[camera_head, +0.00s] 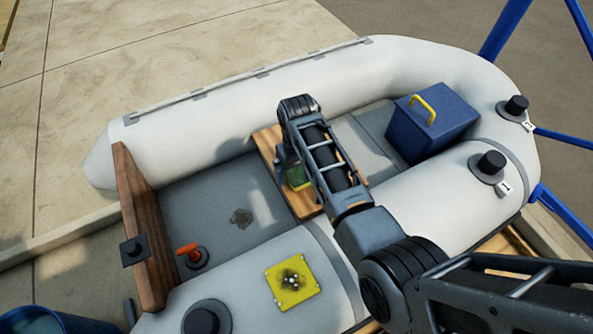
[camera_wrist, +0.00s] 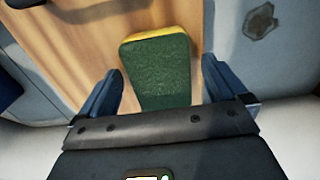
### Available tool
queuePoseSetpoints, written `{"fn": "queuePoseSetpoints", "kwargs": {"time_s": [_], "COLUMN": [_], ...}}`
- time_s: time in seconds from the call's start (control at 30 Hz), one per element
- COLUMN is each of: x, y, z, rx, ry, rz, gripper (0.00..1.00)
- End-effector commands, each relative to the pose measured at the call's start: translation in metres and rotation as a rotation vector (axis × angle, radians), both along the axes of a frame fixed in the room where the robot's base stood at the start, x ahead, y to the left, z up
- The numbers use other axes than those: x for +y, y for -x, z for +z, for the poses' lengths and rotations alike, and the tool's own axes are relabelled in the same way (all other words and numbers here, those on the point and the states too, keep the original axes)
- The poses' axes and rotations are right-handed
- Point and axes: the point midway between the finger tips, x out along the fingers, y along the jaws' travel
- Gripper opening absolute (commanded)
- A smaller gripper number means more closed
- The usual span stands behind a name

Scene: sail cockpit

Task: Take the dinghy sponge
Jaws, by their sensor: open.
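The dinghy sponge (camera_wrist: 158,72) is a green block with a yellow edge. It lies on the wooden thwart (camera_wrist: 98,50) across the boat. In the wrist view my gripper (camera_wrist: 160,85) is open, with one blue finger on each side of the sponge's near part. A gap shows between each finger and the sponge. In the head view my gripper (camera_head: 284,172) is over the thwart, and part of the green sponge (camera_head: 298,177) shows beside it; the rest is hidden by my arm.
The grey inflatable boat (camera_head: 240,97) surrounds the thwart. A blue box (camera_head: 428,130) with a yellow handle stands right of it. An orange-topped fitting (camera_head: 192,254) is on the floor at left. A yellow patch (camera_head: 292,284) is on the near tube. The grey floor (camera_head: 215,205) is mostly clear.

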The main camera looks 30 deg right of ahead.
Motion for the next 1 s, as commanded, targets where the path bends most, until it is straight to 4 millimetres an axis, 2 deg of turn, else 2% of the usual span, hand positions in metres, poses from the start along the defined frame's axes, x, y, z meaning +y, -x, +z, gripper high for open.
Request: {"fn": "queuePoseSetpoints", "kwargs": {"time_s": [0.27, 0.87, 1.0], "x": [0.0, -0.0001, -0.0001], "y": [-0.0001, 0.0001, 0.0001], "z": [-0.004, -0.0039, -0.0039], "rx": [-0.001, -0.001, 0.0], "ry": [0.001, 0.001, 0.001], "rz": [0.0, 0.0, 0.0], "gripper": [0.99, 0.42, 0.4]}}
